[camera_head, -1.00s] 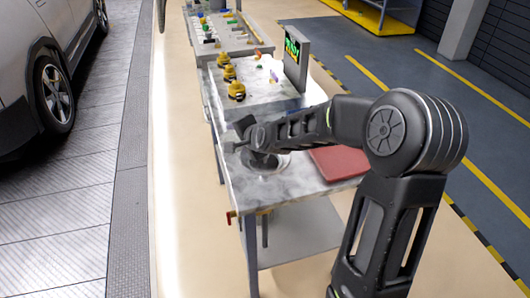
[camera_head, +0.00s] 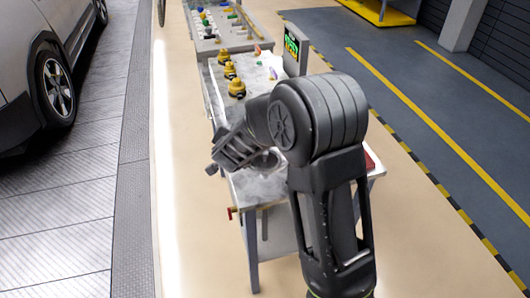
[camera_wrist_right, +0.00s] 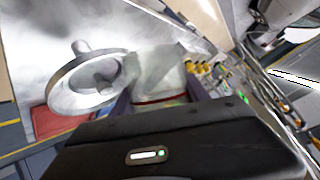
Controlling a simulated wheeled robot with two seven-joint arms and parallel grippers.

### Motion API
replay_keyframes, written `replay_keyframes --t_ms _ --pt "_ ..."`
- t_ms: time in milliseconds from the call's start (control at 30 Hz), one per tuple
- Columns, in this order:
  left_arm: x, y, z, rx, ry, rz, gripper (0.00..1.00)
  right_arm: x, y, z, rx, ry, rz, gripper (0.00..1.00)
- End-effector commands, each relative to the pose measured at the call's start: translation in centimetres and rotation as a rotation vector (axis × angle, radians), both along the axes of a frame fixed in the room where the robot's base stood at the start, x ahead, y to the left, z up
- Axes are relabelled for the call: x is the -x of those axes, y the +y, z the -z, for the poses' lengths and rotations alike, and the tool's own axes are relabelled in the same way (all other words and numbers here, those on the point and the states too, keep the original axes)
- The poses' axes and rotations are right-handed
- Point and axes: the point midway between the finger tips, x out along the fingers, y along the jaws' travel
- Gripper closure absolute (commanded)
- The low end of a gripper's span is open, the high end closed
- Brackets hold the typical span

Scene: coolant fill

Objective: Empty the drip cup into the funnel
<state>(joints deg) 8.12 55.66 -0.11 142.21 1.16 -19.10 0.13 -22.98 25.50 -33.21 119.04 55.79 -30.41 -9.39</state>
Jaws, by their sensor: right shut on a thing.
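My right gripper (camera_head: 213,153) reaches leftward over the near end of the grey bench in the head view. In the wrist view my right gripper (camera_wrist_right: 158,98) is shut on a translucent pale cup (camera_wrist_right: 160,72) with a red band near its base. In the head view the cup is hidden and only part of the round funnel (camera_head: 268,161) shows behind my arm. The cup's contents cannot be made out. My left gripper is not in view.
A red pad (camera_wrist_right: 50,122) lies on the bench (camera_head: 262,190). Several yellow-topped items (camera_head: 236,87) and a small display (camera_head: 293,48) stand farther along. A second bench with small parts (camera_head: 222,28) is beyond. A car (camera_head: 45,65) is parked at the left.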

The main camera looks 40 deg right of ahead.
Motion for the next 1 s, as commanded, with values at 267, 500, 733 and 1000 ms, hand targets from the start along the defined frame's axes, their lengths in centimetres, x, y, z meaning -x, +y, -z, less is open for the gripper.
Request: replay_keyframes --t_ms 267,500,733,1000 --pt "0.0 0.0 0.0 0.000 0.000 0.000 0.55 -0.7 2.1 -0.2 0.297 0.104 -0.002 0.93" --pt "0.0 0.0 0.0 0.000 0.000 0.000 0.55 -1.0 2.9 0.2 0.465 0.162 0.000 0.93" --pt "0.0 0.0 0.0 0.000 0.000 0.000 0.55 -1.1 3.1 0.3 0.509 0.177 0.002 0.93" --pt "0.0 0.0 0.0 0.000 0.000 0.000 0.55 -1.1 3.1 0.3 0.509 0.176 0.002 0.93"
